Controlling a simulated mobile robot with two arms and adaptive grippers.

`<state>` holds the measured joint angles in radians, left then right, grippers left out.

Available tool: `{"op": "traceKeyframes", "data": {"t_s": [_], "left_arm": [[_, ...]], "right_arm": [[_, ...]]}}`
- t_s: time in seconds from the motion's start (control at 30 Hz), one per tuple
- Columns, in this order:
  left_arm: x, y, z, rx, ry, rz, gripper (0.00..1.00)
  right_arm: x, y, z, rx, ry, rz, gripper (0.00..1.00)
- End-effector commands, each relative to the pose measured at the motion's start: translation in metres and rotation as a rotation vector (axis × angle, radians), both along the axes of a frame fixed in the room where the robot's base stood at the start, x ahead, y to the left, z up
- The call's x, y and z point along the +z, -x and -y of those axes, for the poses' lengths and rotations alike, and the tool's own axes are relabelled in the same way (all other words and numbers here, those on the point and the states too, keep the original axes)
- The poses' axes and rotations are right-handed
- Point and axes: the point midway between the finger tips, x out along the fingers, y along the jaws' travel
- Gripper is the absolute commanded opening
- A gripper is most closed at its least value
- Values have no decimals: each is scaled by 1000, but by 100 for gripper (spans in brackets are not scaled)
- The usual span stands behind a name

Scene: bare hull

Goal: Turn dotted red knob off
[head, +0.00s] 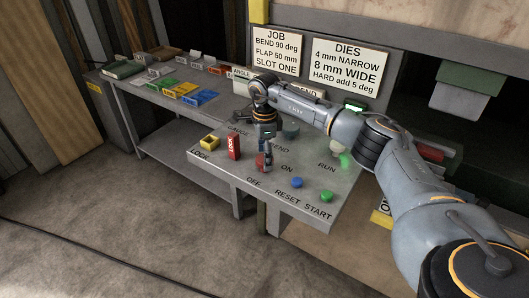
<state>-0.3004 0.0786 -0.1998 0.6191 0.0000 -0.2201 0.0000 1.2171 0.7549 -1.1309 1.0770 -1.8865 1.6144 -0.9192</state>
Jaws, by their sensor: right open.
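A red knob (260,161) stands on the slanted grey control panel (222,170), left of the ON label and above the OFF label. My right gripper (267,163) points down at it from above, with its fingers at the knob and partly covering it. The gripper is open. I cannot tell whether the fingers touch the knob, and its dots and pointing direction are too small or hidden to make out. My left gripper is not in view.
A blue button (296,182) and a green button (326,196) lie to the right. My right arm crosses above the panel. Signs (278,54) stand behind.

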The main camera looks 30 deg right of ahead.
Motion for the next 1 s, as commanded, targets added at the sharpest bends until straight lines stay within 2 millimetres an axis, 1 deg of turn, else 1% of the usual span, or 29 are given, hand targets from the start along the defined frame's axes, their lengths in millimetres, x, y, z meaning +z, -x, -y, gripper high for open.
{"op": "traceKeyframes", "data": {"t_s": [0.27,0.37,0.4,0.47,0.5,0.53,0.57,0.83,1.0], "left_arm": [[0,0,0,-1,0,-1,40],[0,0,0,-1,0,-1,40],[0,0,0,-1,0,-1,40],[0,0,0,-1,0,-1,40],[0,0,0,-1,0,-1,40],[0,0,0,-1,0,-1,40],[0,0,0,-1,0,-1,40],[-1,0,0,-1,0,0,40],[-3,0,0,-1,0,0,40]], "right_arm": [[-2,0,0,0,0,0,75],[-2,0,0,0,0,0,56],[-2,0,0,0,-1,0,48],[-2,0,0,0,-1,0,36],[-2,0,0,0,-1,0,28],[-2,0,0,0,-1,0,22],[-2,0,0,0,-1,0,20],[-2,0,-1,-24,-1,0,20],[-2,0,-1,-94,-1,0,20]]}}
